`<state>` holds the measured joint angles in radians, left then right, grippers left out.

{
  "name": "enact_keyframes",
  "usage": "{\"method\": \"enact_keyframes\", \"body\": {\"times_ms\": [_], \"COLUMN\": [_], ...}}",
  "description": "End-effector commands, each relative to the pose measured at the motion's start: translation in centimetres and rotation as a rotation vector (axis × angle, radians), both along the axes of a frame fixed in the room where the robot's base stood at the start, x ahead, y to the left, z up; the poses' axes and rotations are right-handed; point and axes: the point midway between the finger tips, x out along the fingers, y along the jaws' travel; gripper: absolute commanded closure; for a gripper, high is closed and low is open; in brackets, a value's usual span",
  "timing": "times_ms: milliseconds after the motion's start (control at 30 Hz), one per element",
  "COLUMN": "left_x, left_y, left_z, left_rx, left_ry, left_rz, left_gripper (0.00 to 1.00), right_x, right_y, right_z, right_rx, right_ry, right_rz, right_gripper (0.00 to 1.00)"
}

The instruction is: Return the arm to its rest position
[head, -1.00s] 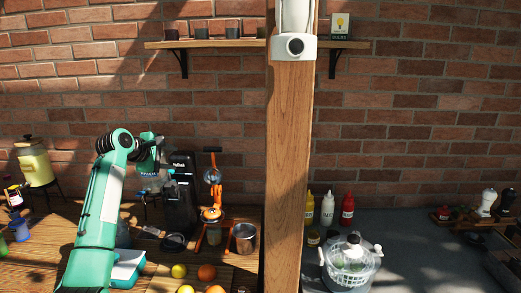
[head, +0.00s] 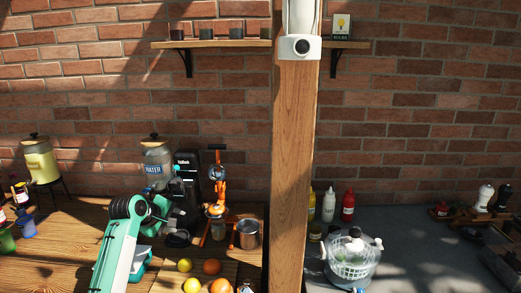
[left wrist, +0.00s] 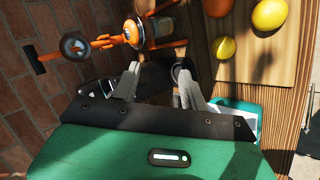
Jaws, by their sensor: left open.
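My left arm (head: 120,245) comes in from the lower left of the head view, bent low over the wooden table. My left gripper shows best in the left wrist view (left wrist: 158,86), where its two pale fingers stand apart with nothing held between them. In the head view its green hand is partly hidden beside the black coffee machine (head: 187,180). The fingertips are hard to make out there. My right gripper is out of view.
A water jar (head: 157,165) and an orange juice press (head: 217,190) stand close to the left hand. A steel cup (head: 247,234), lemons (head: 184,265) and oranges (head: 211,267) are to its right. A wooden post (head: 294,170) rises mid-view. A salad spinner (head: 350,262) stands right of it.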

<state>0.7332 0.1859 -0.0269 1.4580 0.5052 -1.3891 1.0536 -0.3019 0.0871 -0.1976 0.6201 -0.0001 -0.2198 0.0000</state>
Motion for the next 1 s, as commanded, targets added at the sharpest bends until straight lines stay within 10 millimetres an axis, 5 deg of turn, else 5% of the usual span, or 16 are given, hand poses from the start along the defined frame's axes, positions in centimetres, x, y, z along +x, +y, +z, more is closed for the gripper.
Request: {"method": "enact_keyframes", "body": {"times_ms": [33,200,500,800,1000], "left_x": [-1.7,-7.5,-19.5,-32.7,-40.8], "left_y": [-0.4,-1.3,-2.6,-3.6,-3.8], "left_z": [-2.8,-9.5,-18.4,-23.0,-23.7], "left_rx": [0.048,0.21,0.461,0.663,0.766], "left_ry": [0.014,0.04,0.091,0.142,0.173], "left_rz": [-0.03,-0.137,-0.35,-0.583,-0.73], "left_gripper": [0.56,0.56,0.56,0.56,0.56], "right_x": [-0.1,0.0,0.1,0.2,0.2], "right_y": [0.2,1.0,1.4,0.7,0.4], "right_z": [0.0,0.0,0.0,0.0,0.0], "right_rx": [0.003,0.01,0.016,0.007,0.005], "right_ry": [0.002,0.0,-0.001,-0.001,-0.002], "right_rz": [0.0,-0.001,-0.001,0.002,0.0], "right_gripper": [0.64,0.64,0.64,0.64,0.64]}}
